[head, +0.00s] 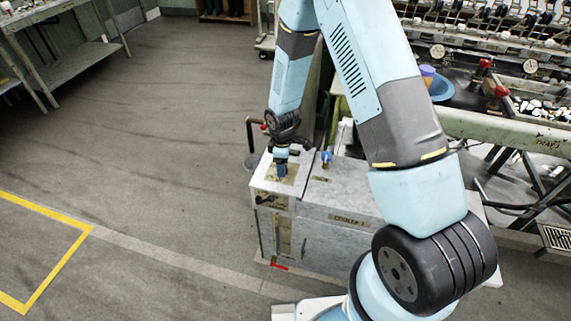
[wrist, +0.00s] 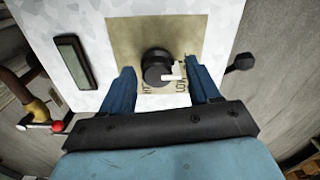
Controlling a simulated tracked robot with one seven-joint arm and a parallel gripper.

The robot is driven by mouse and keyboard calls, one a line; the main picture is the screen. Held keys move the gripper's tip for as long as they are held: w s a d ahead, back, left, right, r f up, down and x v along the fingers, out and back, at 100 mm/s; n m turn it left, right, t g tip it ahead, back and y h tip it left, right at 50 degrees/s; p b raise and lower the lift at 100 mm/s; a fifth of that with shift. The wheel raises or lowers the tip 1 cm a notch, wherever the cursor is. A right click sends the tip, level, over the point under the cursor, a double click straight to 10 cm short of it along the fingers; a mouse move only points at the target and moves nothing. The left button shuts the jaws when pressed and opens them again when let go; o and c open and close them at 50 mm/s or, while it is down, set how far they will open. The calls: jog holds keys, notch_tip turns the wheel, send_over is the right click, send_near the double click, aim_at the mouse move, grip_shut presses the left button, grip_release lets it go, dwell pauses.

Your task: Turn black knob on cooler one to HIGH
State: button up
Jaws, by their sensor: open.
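The cooler (head: 338,247) is a grey box with a plate that seems to read COOLER 1, in the middle of the head view. The black knob (wrist: 155,64) sits on a tan plate (wrist: 125,35) on the cooler's white top. Its white pointer (wrist: 174,72) points right, towards the LOW lettering (wrist: 182,87). Another label (wrist: 147,91), partly hidden, stands at the lower left of the knob. My gripper (wrist: 162,72) is open, with one blue finger on each side of the knob; contact cannot be told. In the head view my gripper (head: 282,168) covers the knob.
A dark display (wrist: 73,60) lies left of the plate. A black lever end (wrist: 243,62) is at the right. A blue valve (head: 326,157) stands on the cooler. A reeling bench (head: 510,128) is at the right; open floor (head: 160,160) lies left.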

jog(key=c, duration=1)
jog(key=shift+d, duration=0.5)
jog(key=shift+s+a, duration=0.1)
jog(key=shift+a, duration=0.5)
jog(key=shift+c, duration=0.2)
